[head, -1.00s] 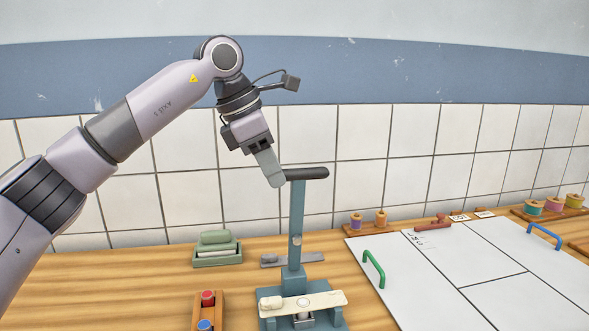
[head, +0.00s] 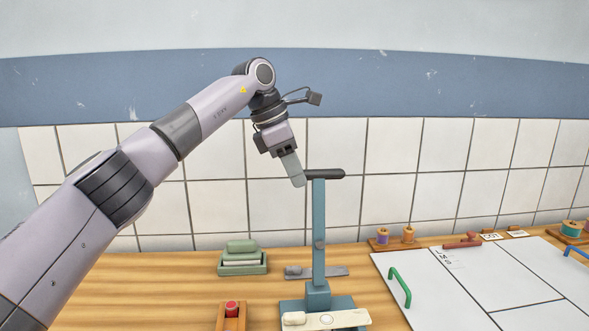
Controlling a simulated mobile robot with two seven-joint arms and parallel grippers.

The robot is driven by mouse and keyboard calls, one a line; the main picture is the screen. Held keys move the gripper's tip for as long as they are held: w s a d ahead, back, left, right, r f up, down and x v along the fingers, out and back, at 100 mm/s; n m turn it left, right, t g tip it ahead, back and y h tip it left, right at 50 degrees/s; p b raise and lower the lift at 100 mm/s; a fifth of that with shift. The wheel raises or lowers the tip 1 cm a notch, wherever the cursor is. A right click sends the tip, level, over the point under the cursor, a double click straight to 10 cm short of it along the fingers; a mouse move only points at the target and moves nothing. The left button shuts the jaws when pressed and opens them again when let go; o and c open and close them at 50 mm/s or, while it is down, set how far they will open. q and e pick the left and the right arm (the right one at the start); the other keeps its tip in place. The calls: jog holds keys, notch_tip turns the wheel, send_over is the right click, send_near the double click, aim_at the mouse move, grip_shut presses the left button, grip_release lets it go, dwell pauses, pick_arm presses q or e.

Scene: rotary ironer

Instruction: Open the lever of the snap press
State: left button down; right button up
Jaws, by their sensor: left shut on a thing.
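The snap press stands on the wooden bench with a blue-grey base (head: 318,297) near the bottom edge of the head view. Its lever (head: 319,225) is a tall blue-grey bar standing upright, with a dark crossways handle (head: 327,174) on top. My left gripper (head: 298,180) reaches down from the upper left and is shut on the left end of the handle. Its grey finger hides that end. My right gripper is not in view.
A green tray (head: 243,268) with folded pieces stands left of the press. A grey plate (head: 330,271) lies behind it. A wooden holder with a red button (head: 232,308) is in front. A white board with a green handle (head: 400,287) and thread spools (head: 408,234) are right.

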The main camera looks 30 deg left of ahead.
pick_arm(q)
jog(key=shift+w+a+f, duration=0.15)
jog(key=shift+a+f, duration=0.2)
jog(key=shift+f, duration=0.05)
jog(key=c, duration=1.4)
grip_release()
jog(key=o, duration=0.4)
jog(key=shift+w+f, duration=0.15)
jog(key=shift+w, duration=0.1)
jog(key=shift+o, duration=0.2)
jog(key=shift+w, duration=0.1)
jog(key=shift+r, duration=0.3)
jog(key=v, duration=0.7)
